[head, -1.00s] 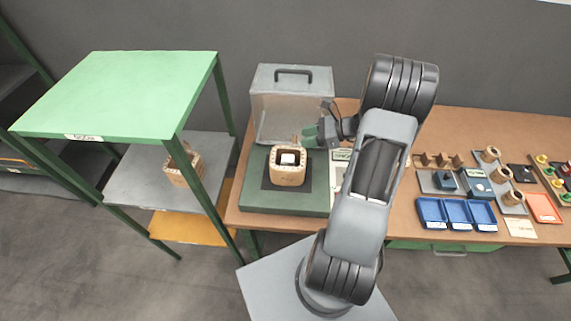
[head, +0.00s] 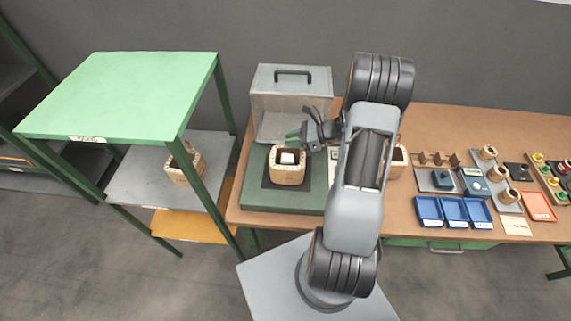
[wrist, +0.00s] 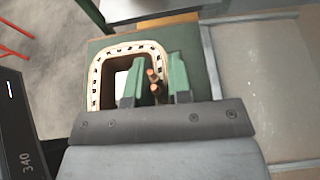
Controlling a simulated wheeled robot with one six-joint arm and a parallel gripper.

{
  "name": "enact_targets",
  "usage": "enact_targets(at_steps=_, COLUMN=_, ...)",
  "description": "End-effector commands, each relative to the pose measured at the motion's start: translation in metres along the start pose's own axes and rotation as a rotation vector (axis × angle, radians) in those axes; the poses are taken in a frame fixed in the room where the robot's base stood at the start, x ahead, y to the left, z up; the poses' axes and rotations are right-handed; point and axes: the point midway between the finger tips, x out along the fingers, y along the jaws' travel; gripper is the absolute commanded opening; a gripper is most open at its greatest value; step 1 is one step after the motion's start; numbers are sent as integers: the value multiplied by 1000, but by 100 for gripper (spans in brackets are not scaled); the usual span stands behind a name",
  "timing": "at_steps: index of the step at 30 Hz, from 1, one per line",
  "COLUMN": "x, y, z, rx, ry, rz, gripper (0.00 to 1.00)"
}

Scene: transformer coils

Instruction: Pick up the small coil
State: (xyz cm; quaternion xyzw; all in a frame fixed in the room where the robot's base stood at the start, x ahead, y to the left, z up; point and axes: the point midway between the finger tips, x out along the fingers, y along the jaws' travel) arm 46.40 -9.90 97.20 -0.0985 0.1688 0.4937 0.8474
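A pale wooden, rounded-square coil (head: 287,175) with a white block in its opening stands on the dark mat of the green platform. In the wrist view its toothed rim (wrist: 95,72) shows at the left, with two copper-coloured lead ends by my fingers. My gripper (head: 297,136) is above the coil's upper right side. In the wrist view its two green fingers (wrist: 156,84) are apart, with the copper ends between them and no clear grip on anything. Similar coils stand on the grey shelf (head: 183,167) and on the table, partly behind my arm (head: 398,162). Which is the small one is unclear.
A grey box with a handle (head: 291,100) stands behind the platform (head: 262,202). A green-topped shelf rack (head: 130,90) is at the left. Blue trays (head: 453,212), several small spools (head: 500,173) and a red tray (head: 540,206) occupy the table's right side.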

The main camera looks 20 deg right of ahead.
Motion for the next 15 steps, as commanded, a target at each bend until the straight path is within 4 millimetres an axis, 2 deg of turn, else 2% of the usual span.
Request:
enact_targets(at_steps=1, x=0, y=0, z=0, rx=0, ry=0, rz=0, gripper=14)
enact_targets(at_steps=6, x=0, y=0, z=0, rx=0, ry=0, rz=0, gripper=0)
enact_targets(at_steps=15, x=0, y=0, z=0, rx=0, ry=0, rz=-1, gripper=0)
